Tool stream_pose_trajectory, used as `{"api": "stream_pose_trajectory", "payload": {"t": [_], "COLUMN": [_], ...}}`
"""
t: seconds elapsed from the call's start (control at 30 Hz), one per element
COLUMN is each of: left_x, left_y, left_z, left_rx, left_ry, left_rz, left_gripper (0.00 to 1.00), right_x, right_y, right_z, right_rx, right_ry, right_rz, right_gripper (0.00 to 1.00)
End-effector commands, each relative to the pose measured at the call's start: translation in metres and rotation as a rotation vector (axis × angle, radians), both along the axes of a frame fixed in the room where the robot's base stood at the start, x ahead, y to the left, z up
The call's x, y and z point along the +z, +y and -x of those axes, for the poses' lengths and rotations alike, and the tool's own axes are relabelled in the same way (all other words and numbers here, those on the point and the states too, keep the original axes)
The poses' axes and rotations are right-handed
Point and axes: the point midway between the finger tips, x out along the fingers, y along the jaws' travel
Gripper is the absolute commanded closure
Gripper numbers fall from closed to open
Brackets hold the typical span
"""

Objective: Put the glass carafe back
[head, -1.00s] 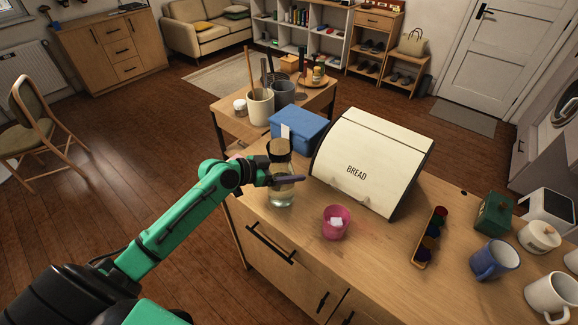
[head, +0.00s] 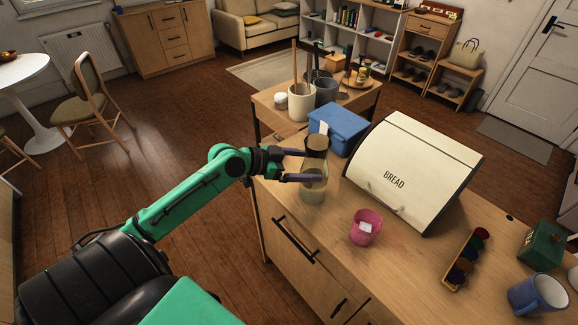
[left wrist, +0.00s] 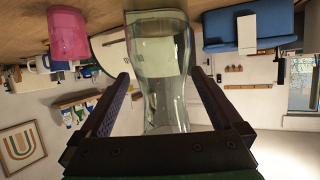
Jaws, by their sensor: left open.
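The glass carafe (head: 314,182) stands upright on the wooden counter, left of the bread box, with a dark band or lid at its top and clear liquid inside. In the left wrist view the carafe (left wrist: 161,80) shows upside down between the two fingers. My left gripper (head: 292,165) is open, its fingers on either side of the carafe, with gaps visible beside the glass in the wrist view. The fingers partly cover the carafe in the head view. My right gripper is not in view.
A cream bread box (head: 412,170) stands right of the carafe and a blue box (head: 339,130) behind it. A pink cup (head: 365,228) with a white piece inside is in front. A capsule rack (head: 466,260) and blue mug (head: 537,294) are further right. A cream utensil crock (head: 301,103) stands behind.

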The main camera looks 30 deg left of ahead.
Motion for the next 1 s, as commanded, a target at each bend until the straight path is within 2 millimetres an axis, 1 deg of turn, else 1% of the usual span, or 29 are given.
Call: {"api": "stream_pose_trajectory", "payload": {"t": [0.03, 0.2, 0.33, 0.47, 0.9, 0.97, 1.0], "left_x": [-0.001, 0.012, 0.02, 0.023, 0.023, 0.018, 0.008], "left_y": [0.005, 0.022, 0.031, 0.034, 0.034, 0.033, 0.032], "left_z": [0.007, 0.028, 0.039, 0.044, 0.043, 0.045, 0.049], "left_rx": [0.001, 0.001, 0.001, -0.001, 0.0, 0.001, 0.003], "left_ry": [0.003, 0.003, 0.001, 0.001, 0.0, 0.014, 0.039], "left_rz": [0.0, 0.002, 0.001, 0.001, 0.0, -0.005, -0.014], "left_gripper": [0.0, 0.0, 0.0, 0.0, 0.0, 0.0, 0.0], "right_x": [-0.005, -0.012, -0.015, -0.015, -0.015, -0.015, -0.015], "right_y": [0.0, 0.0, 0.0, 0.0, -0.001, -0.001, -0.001], "right_z": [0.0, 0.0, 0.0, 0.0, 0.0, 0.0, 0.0], "right_rx": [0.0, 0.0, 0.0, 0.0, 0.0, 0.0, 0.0], "right_ry": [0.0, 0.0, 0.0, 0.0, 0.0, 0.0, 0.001], "right_rz": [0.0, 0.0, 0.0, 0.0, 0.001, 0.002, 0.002], "right_gripper": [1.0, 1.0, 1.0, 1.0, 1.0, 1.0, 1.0]}}
